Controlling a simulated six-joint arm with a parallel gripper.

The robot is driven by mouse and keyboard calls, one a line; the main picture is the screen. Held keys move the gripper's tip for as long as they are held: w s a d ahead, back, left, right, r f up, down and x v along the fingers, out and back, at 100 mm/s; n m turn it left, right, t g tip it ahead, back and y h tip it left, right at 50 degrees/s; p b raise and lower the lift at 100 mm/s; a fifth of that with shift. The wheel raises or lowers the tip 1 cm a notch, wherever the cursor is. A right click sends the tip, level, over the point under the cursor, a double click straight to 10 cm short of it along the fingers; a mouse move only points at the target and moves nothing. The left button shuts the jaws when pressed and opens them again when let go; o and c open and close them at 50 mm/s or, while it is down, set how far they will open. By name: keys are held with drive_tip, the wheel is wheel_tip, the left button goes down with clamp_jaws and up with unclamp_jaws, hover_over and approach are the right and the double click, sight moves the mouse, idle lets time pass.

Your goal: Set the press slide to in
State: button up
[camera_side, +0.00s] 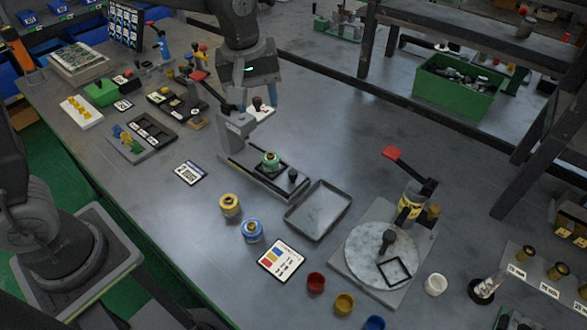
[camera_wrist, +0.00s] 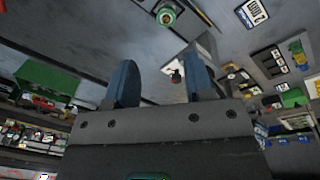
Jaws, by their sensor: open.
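A green valve block (camera_side: 270,160) sits on the slide, out in front of the column, with a black knob (camera_side: 293,175) near the track's outer end. The green block also shows at the top of the wrist view (camera_wrist: 166,16). My gripper (camera_wrist: 158,68) is open and empty, above and behind the press, apart from the slide.
An empty grey tray (camera_side: 318,210) lies close to the right of the track. Yellow (camera_side: 230,205) and blue (camera_side: 252,231) blocks stand in front. A round marble plate (camera_side: 380,256) with another red-ended lever (camera_side: 392,153) is at right. Table between tray and back edge is clear.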

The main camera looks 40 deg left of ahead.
sight(294, 173)
drive_tip(key=w+d+f+n+g, duration=0.2)
drive_tip(key=w+d+f+n, duration=0.2)
drive_tip(key=w+f, duration=0.25)
drive_tip(key=f, duration=1.4)
drive_tip(key=shift+s+f, duration=0.3)
drive_tip(key=shift+s, duration=0.1)
clamp_jaws()
